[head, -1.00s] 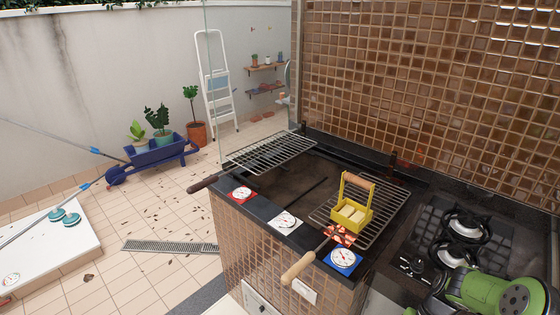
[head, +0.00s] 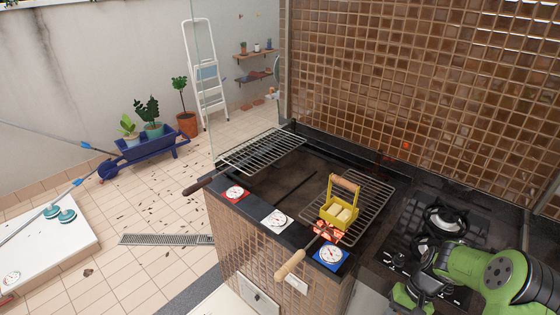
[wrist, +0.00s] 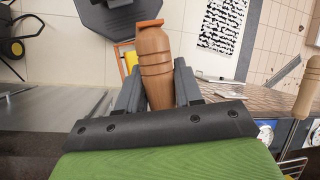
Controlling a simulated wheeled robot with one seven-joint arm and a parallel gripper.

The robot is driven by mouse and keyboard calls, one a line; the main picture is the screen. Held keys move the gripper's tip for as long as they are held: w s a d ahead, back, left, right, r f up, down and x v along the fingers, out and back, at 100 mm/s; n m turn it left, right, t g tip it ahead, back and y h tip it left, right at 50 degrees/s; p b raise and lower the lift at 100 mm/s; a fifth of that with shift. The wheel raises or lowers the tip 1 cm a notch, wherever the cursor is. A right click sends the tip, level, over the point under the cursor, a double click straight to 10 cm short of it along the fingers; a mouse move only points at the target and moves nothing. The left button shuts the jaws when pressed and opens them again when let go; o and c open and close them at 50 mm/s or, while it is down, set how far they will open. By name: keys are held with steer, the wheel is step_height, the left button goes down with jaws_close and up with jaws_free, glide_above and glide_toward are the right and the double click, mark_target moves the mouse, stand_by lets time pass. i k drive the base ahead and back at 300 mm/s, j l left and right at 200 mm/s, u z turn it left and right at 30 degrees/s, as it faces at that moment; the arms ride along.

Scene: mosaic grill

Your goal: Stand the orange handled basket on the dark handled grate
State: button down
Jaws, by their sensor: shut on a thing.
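My gripper (wrist: 157,85) is shut on the brown wooden handle (wrist: 155,60) of a basket in the wrist view. An orange piece (wrist: 149,23) of that basket shows at the handle's end, with a bit of yellow beside it; most of the basket is hidden. In the head view my gripper and the held basket are out of sight. The dark handled grate (head: 262,152) lies empty across the far left part of the grill, its dark handle (head: 199,184) sticking out to the left front.
A yellow basket (head: 339,214) with a wooden handle stands on the light handled grate (head: 373,200), at the right of the grill. Red, white and blue gauge cards line the front ledge. A stove (head: 440,220) is at the right, and a tiled wall (head: 410,90) behind.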

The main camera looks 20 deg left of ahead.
mark_target(259, 155)
steer(key=j+u, duration=0.1)
steer(key=u, duration=0.35)
steer(key=j+u, duration=0.1)
steer(key=u, duration=0.35)
steer(key=i+j+u, duration=0.1)
steer(key=u, duration=0.75)
steer(key=i+j+u, duration=0.1)
steer(key=u, duration=0.35)
steer(key=i+u, duration=0.1)
steer(key=u, duration=0.35)
steer(key=i+u, duration=0.15)
steer(key=i, duration=0.3)
steer(key=i+j+z, duration=0.15)
steer(key=i+z, duration=0.2)
steer(key=i, duration=0.45)
steer(key=i+z, duration=0.6)
steer(key=z, duration=0.4)
steer(key=i+j+z, duration=0.1)
steer(key=z, duration=0.35)
steer(key=j+z, duration=0.1)
steer(key=z, duration=0.4)
steer(key=i+j+z, duration=0.15)
steer(key=z, duration=0.35)
